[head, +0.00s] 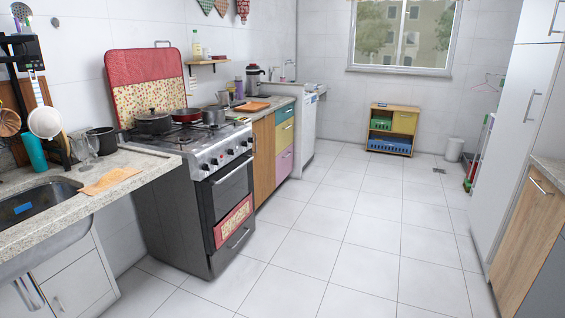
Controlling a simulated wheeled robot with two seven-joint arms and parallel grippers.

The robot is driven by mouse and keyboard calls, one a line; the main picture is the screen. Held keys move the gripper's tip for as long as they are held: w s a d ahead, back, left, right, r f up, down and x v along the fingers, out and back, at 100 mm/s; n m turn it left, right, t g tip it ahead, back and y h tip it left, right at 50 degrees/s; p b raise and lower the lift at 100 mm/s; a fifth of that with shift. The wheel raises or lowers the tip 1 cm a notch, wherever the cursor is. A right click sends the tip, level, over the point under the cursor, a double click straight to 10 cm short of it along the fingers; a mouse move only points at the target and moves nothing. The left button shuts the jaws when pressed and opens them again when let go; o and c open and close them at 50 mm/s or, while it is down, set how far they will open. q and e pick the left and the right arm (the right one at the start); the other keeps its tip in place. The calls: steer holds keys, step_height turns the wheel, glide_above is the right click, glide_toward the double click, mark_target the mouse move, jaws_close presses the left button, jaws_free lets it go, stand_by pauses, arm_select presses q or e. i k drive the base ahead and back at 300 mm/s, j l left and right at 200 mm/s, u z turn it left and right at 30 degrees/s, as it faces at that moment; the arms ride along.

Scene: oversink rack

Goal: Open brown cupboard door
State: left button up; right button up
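A brown wooden cupboard door (264,157) is at the centre left, between the stove and a column of coloured drawers. It looks shut, with a small vertical handle near its left edge. Another brown wooden cupboard door (529,236) is at the right, under a counter. It also looks shut, with a slanting metal bar handle (541,186) near its top. I cannot tell which of the two the task names. Neither of my grippers is in view.
The stove (200,190) with pots stands left of centre. The sink counter (130,184) is at the near left. A tall white cabinet (512,130) stands at the right. A small wooden shelf unit (393,130) is at the back. The tiled floor (350,240) between is clear.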

mark_target(263, 129)
steer(key=i, duration=2.25)
steer(key=i+u, duration=0.4)
steer(key=i+l+u, duration=0.4)
steer(key=i, duration=0.15)
steer(key=i+l+u, duration=0.25)
steer(key=i+u, duration=0.15)
steer(key=i, duration=0.1)
